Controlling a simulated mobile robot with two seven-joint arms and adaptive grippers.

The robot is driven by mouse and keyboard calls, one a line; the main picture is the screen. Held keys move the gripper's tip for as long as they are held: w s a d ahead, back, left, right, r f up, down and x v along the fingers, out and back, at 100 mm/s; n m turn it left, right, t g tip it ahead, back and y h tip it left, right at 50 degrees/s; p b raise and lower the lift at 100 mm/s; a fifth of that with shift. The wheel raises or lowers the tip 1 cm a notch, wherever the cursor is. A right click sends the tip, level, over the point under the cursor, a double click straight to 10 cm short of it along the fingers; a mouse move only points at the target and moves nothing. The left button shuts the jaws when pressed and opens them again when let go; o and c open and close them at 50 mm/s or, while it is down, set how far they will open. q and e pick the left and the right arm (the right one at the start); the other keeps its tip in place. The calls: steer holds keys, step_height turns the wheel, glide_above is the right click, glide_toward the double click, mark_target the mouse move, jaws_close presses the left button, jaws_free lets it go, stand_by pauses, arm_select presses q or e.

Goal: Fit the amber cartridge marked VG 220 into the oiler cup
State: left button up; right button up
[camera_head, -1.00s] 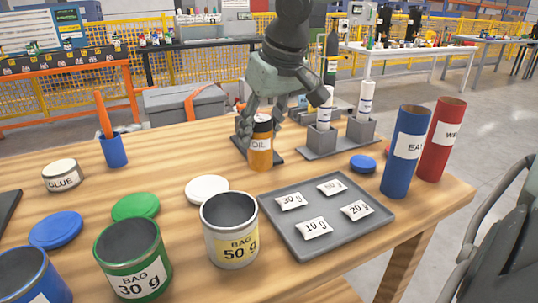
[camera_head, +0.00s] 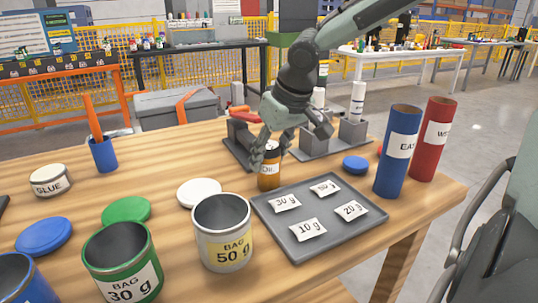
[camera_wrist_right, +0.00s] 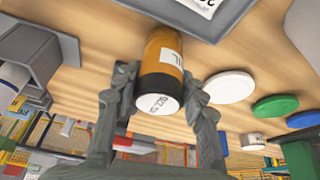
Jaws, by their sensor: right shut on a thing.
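The amber cartridge (camera_head: 269,180) is an amber cylinder with a black upper band and a white label whose readable part says OIL. It is upright just behind the grey tray. My right gripper (camera_head: 270,148) comes down from above and is shut on its upper part. In the right wrist view the cartridge (camera_wrist_right: 163,68) sits between the two fingers (camera_wrist_right: 157,98), its white end facing the camera with small print that seems to read 220. I cannot tell whether its base touches the table. I cannot make out the oiler cup for certain. My left gripper is not in view.
The grey tray (camera_head: 283,238) holds several labelled packets. A dark plate (camera_head: 236,153) with a red-handled part and a grey holder (camera_head: 352,132) with white tubes stand behind. A blue tube (camera_head: 397,152), a red tube (camera_head: 434,138) and a 50 g can (camera_head: 222,238) stand nearby.

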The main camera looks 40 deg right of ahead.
steer(key=o, duration=1.3)
steer(key=shift+r, duration=0.1)
